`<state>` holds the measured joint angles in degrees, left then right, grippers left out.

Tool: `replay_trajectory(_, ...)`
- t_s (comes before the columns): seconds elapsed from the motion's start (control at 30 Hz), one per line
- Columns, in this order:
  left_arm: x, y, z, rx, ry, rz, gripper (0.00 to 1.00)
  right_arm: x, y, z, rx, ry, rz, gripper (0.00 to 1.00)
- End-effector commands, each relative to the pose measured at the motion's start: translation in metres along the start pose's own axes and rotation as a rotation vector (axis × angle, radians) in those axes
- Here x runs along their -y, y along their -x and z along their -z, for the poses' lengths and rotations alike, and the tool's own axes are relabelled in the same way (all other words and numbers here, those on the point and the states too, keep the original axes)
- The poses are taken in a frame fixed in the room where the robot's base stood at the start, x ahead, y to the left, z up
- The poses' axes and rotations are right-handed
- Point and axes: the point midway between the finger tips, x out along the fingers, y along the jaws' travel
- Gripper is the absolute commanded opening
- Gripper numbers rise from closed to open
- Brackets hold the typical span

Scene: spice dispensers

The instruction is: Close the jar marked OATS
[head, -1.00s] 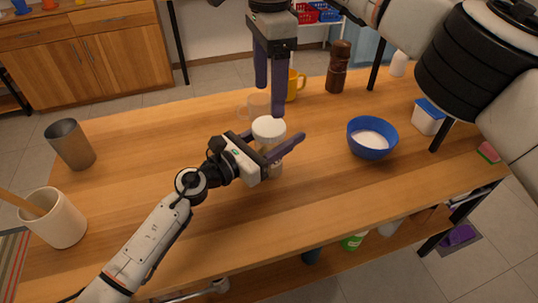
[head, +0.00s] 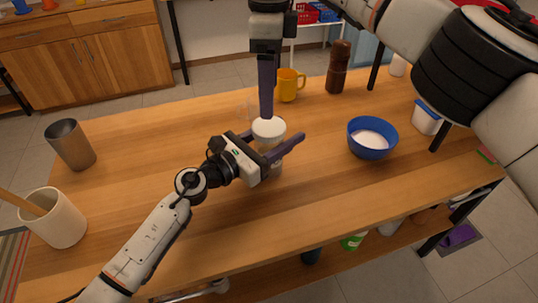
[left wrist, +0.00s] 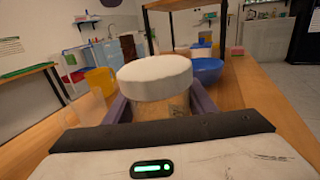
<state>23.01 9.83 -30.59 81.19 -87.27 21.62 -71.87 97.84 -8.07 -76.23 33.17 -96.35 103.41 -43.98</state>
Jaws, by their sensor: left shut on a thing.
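A clear jar (head: 276,169) with a wide white lid (head: 268,128) stands upright on the table. My left gripper (head: 274,144) is shut around its body from the near left. In the left wrist view the lid (left wrist: 155,76) sits on top of the jar (left wrist: 165,107), looking nearly level; whether it is screwed tight cannot be told. Marks on the jar are too small to read. My right gripper (head: 266,88) points down from above, with its finger ends just over or behind the lid. Its fingers line up in the head view, so the gap between them is hidden.
A yellow mug (head: 290,86) and a brown grinder (head: 339,68) stand behind the jar. A blue bowl (head: 371,139) with white contents is to the right. A metal cup (head: 70,145) and a utensil crock (head: 53,218) are at the left. The table's front middle is clear.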

Motion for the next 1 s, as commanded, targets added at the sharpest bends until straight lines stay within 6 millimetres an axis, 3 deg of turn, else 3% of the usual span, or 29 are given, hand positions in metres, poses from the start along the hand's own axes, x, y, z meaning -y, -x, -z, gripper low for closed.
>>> replay_trajectory(0.17,0.0,0.0,0.0,0.0,0.0,0.0,0.0,0.0,-0.015,0.001,-0.001,0.0,-0.002,0.71)
replay_trajectory(0.6,0.0,0.0,0.0,0.0,0.0,0.0,0.0,0.0,-0.074,0.001,-0.001,0.0,-0.001,0.71)
replay_trajectory(1.0,0.0,0.0,0.0,0.0,0.0,0.0,0.0,0.0,-0.08,0.0,0.0,0.001,0.001,0.71)
